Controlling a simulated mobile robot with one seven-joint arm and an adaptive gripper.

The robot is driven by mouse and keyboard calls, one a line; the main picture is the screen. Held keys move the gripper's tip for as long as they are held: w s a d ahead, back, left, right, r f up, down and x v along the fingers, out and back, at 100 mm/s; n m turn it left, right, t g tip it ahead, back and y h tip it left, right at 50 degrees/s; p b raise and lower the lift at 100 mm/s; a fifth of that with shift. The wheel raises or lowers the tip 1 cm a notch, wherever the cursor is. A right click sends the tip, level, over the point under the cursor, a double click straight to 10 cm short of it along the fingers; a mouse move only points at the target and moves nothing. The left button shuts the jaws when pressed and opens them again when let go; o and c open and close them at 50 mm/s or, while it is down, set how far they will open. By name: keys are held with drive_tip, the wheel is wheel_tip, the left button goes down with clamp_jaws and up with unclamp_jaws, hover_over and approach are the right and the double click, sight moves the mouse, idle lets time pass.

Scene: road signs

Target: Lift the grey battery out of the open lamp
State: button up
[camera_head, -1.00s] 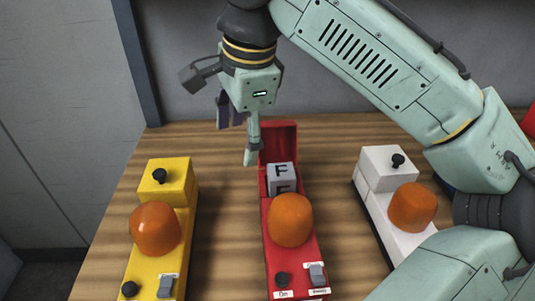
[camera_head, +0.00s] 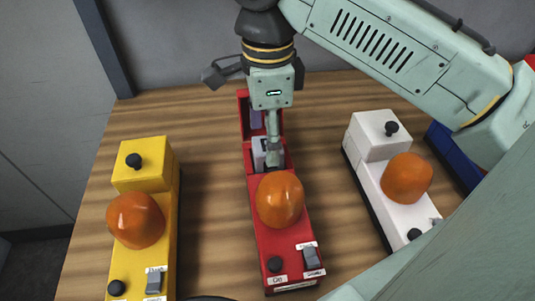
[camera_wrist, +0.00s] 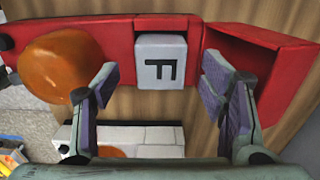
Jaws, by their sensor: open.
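The red lamp (camera_head: 272,235) stands in the middle of the table with its lid (camera_head: 243,117) tipped open at the far end. The grey battery (camera_head: 259,155) sits in its open compartment, partly hidden by my gripper in the head view. My gripper (camera_wrist: 165,88) is open and empty above the battery, with one purple-padded finger on each side, by the orange dome and by the lid. I cannot tell whether the fingers touch anything.
A yellow lamp (camera_head: 143,255) stands to the left and a white lamp (camera_head: 375,165) to the right, both with closed boxes and orange domes. A blue object (camera_head: 455,155) lies beyond the white lamp. Bare wood lies between the lamps.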

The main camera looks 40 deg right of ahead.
drive_tip(key=shift+f, duration=1.55)
drive_tip(key=shift+c, duration=0.2)
clamp_jaws()
